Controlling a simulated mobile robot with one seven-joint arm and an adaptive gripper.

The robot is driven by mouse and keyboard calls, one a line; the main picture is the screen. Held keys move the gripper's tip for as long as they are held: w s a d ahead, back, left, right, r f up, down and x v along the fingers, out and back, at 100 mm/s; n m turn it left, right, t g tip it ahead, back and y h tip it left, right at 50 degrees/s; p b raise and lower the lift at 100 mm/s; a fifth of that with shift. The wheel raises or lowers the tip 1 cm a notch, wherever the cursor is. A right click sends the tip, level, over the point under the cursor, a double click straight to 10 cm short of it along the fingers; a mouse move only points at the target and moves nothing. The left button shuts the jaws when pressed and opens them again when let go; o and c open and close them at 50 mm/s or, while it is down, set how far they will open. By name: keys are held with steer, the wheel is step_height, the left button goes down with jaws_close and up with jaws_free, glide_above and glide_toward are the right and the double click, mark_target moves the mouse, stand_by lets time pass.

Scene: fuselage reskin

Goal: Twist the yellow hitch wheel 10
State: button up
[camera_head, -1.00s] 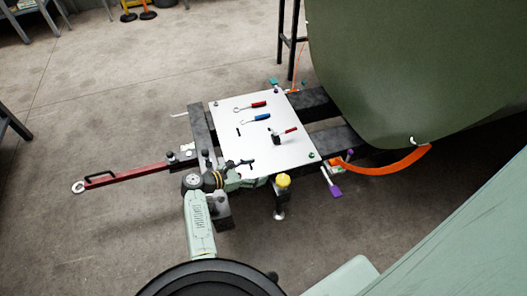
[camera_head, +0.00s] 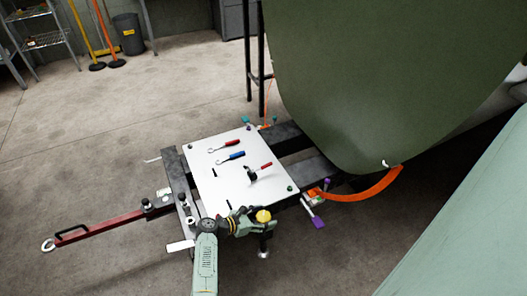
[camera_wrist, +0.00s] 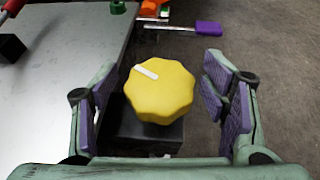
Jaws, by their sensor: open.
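The yellow hitch wheel (camera_wrist: 160,91) is a scalloped knob with a white mark toward its upper left. It sits on a dark block (camera_wrist: 146,140) beside the white table plate. In the head view the wheel (camera_head: 264,216) is at the plate's front right corner. My gripper (camera_wrist: 168,105) is open, with a purple-padded finger on each side of the wheel. There are visible gaps between the pads and the wheel, the right one wider. In the head view my gripper (camera_head: 254,220) is at the wheel, partly hiding its post.
The white plate (camera_head: 215,180) holds red and blue handled tools (camera_head: 230,158). A red tow bar (camera_head: 100,227) extends left. An orange strap (camera_head: 365,190) and a purple-tipped piece (camera_head: 317,221) lie right of the plate. The large green fuselage panel (camera_head: 390,80) stands behind.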

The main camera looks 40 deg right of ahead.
steer(key=shift+c, duration=0.2)
steer(key=c, duration=1.1)
steer(key=shift+r+n+t+p, duration=0.15)
steer(key=shift+n+t+p, duration=0.15)
steer(key=shift+p, duration=0.15)
